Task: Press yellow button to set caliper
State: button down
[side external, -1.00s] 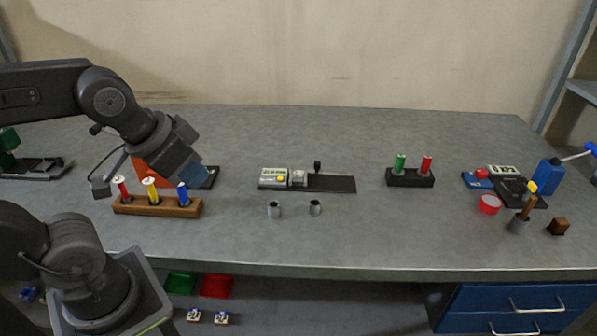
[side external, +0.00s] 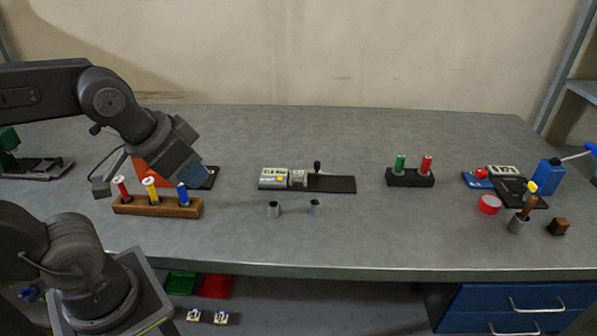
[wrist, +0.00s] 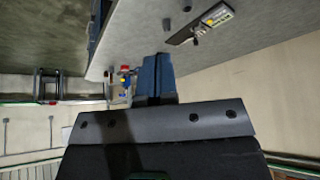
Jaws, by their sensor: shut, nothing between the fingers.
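The caliper (side external: 330,184) lies flat at the middle of the bench, with a display and a small yellow button (side external: 281,179) on its left body. It also shows in the wrist view as a dark bar with a light head (wrist: 200,27), seen at an angle, with the yellow button too small to make out clearly. My gripper (side external: 196,179) is shut and empty. It is at the left of the bench, close above the wooden block with coloured pieces and well left of the caliper. In the wrist view the shut blue fingers (wrist: 155,78) show nothing between them.
The wooden block (side external: 155,206) holds red, yellow and blue pieces. Two small grey cups (side external: 273,209) (side external: 314,207) stand before the caliper. A black holder (side external: 410,179) has green and red pieces. A scale (side external: 515,185) and red dish (side external: 490,204) are at the right.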

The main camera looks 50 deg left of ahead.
jog(key=w+a+r+m+t+y, duration=0.1)
jog(key=w+a+m+t+y, duration=0.15)
jog(key=w+a, duration=0.5)
jog(key=w+a+m+t+y, duration=0.1)
jog(key=w+a+t+y, duration=0.2)
jog(key=w, duration=0.7)
jog(key=w+a+f+m+g+h, duration=0.2)
jog(key=w+f+m+h, duration=0.5)
jog(key=w+f, duration=0.2)
notch_tip(320, 180, down, 2)
jog(key=shift+w+a+f, duration=0.1)
jog(key=shift+w+a, duration=0.25)
jog(key=shift+a, duration=0.05)
send_near(293, 174)
jog(key=shift+a+x, duration=0.15)
jog(key=shift+x, duration=1.05)
jog(key=shift+a+x, duration=0.15)
jog(key=shift+x, duration=1.05)
